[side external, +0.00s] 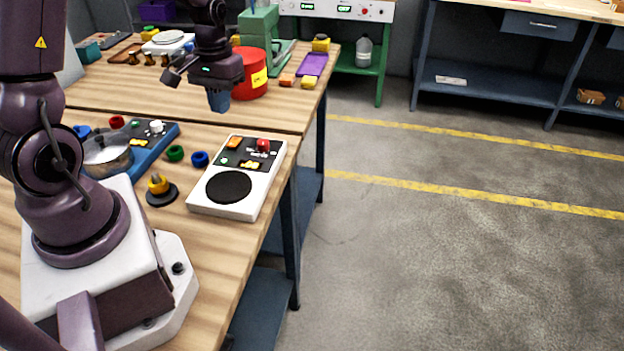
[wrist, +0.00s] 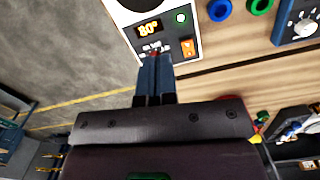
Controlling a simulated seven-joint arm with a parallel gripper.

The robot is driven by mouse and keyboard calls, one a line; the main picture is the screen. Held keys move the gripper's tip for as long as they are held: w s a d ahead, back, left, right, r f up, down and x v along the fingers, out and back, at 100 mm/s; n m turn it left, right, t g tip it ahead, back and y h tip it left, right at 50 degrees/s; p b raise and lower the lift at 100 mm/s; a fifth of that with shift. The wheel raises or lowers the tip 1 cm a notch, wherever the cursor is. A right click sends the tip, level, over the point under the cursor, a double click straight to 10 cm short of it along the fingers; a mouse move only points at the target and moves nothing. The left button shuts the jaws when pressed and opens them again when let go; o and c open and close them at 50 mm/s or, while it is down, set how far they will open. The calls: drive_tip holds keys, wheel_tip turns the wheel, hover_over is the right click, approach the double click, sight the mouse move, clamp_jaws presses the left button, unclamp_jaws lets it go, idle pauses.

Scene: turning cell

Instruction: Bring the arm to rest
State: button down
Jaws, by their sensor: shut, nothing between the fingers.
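My gripper (side external: 218,101) hangs in the air over the wooden table, fingers pointing down. In the side view it is left of and in front of the red container (side external: 250,74). In the wrist view my gripper (wrist: 154,58) has its two dark blue fingers together with nothing between them. The fingertips overlap the edge of the white hotplate unit (wrist: 192,12) in that picture. The same hotplate unit (side external: 206,207), with a round black plate and a small panel, lies on the table below and apart from my gripper in the side view.
A purple tray (side external: 313,64) is farther back. Open floor lies right.

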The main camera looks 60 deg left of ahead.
drive_tip(key=s+d+r+m+t, duration=0.3)
drive_tip(key=s+d+r, duration=0.1)
drive_tip(key=d+r, duration=0.4)
drive_tip(key=s+d+r+m+t, duration=0.3)
drive_tip(key=s+d+r+m, duration=0.1)
drive_tip(key=d+r, duration=0.5)
drive_tip(key=shift+d+r+y, duration=0.2)
drive_tip(key=shift+d+y, duration=0.1)
drive_tip(key=shift+d, duration=0.2)
drive_tip(key=shift+s, duration=0.1)
